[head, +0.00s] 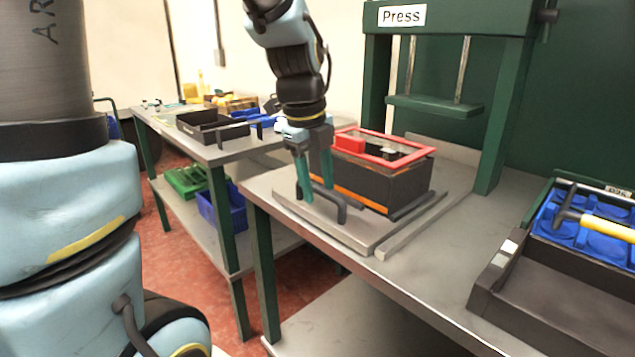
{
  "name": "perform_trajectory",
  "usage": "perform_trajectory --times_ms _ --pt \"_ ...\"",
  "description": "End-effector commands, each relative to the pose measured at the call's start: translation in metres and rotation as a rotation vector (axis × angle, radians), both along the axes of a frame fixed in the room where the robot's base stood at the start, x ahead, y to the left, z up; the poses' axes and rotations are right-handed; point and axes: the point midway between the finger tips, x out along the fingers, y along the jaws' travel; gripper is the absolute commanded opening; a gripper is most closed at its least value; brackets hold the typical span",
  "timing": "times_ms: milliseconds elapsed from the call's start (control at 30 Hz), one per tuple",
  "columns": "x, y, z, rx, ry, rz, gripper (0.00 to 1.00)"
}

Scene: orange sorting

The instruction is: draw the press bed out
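The press bed (355,238) is a flat grey plate on the table in front of the press. It carries a dark box (365,183) with an orange stripe and a red-framed top. A dark bar handle (340,207) stands up at the bed's near left end. My gripper (318,194) points down at this handle, its two teal fingers apart. The fingertips are at the handle's bar, partly covering it. I cannot tell whether they touch it. The green press (450,18), labelled "Press", stands behind, its green platen (435,106) raised above and behind the box.
A grey rail (425,222) runs along the bed's right side. A dark tray (550,305) and a blue bin with a yellow-handled tool (600,229) stand at the right. Another table (205,150) with trays is at the left. Red floor shows between.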

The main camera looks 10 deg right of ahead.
Motion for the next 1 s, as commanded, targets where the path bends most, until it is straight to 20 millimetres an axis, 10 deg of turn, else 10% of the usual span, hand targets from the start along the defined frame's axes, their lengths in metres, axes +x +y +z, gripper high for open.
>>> perform_trajectory --times_ms 700,1000 --pt "-0.008 0.016 0.095 -0.002 -0.003 0.000 0.49" --pt "-0.010 0.019 0.106 0.000 0.000 0.000 0.49"
